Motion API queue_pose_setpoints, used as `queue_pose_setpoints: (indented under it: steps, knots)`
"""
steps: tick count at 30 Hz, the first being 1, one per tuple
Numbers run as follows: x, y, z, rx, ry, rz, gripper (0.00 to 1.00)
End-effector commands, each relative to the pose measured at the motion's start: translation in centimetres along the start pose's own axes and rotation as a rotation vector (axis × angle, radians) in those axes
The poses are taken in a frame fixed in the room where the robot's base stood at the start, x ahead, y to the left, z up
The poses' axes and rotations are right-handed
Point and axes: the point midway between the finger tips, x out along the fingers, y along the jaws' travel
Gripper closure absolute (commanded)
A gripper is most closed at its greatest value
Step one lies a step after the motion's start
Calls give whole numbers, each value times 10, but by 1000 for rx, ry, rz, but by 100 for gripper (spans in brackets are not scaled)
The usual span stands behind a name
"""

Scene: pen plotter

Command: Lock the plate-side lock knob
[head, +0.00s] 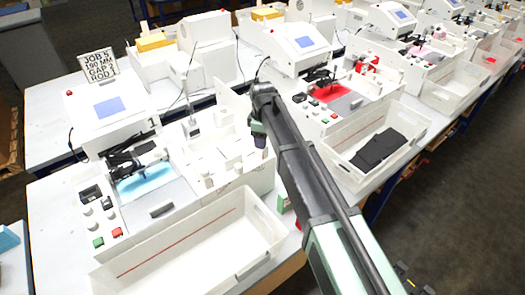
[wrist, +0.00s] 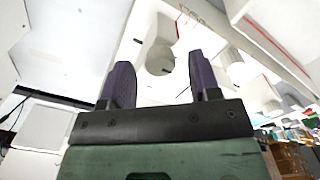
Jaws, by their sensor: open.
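My gripper (head: 259,140) hangs at the end of my dark arm, over the right end of the white fixture (head: 262,180) beside the plotter. In the wrist view my gripper (wrist: 166,88) has its two purple fingers apart, with nothing held. A white round knob (wrist: 159,60) shows between and beyond the fingertips; contact cannot be told. A second white knob (wrist: 237,70) is to the right of the fingers. Small white knobs (head: 208,182) also stand on the fixture's front in the head view. I cannot tell which is the plate-side lock knob, or its turn.
A white bin (head: 262,222) with a red line lies in front of the fixture. Another station's bin (head: 415,125) holds dark pieces to the right.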

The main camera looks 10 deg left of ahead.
Motion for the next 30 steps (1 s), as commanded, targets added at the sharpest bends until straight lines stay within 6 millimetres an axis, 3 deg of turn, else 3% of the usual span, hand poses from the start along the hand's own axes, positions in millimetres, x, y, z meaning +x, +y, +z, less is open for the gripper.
queue_pose_setpoints:
  steps: [1,9,19,30]
  knots:
    - [12,0,0,0,0,0,43]
    - [9,0,0,1,0,0,43]
    - [9,0,0,1,0,0,92]
    - [9,0,0,52,0,0,93]
